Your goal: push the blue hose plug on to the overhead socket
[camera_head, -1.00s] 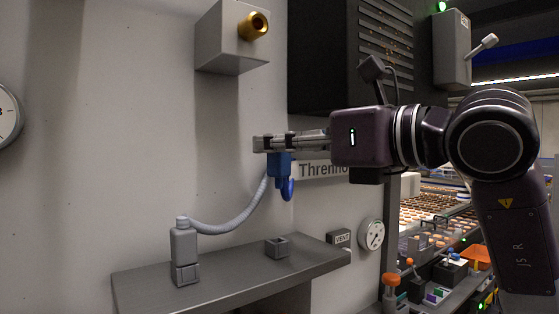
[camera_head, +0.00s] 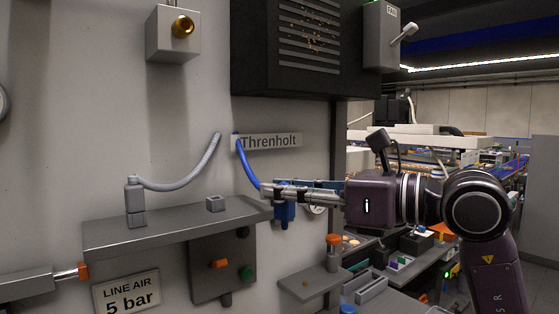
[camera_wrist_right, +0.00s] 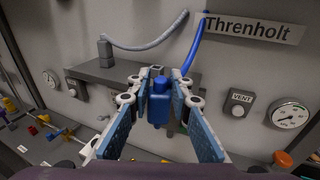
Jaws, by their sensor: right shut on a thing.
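The overhead socket, a brass fitting (camera_head: 182,27) on a grey wall box (camera_head: 160,45), is high at the left in the head view, with nothing on it. My right gripper (camera_head: 272,191) is shut on the blue plug (camera_head: 284,212), well below and right of the socket. The plug hangs below the fingers in the head view. The wrist view shows the plug (camera_wrist_right: 158,105) between the blue-padded fingers (camera_wrist_right: 157,84). A blue hose length (camera_head: 248,165) rises from the gripper towards the wall. A grey hose (camera_head: 185,180) rises from a stand on the shelf. Their upper ends look apart. My left gripper is not in view.
The grey shelf (camera_head: 175,232) juts out below and left of the gripper. A dark louvred cabinet (camera_head: 265,75) hangs right of the socket. A "Threnholt" sign (camera_head: 270,142) and a gauge (camera_wrist_right: 290,114) are on the wall.

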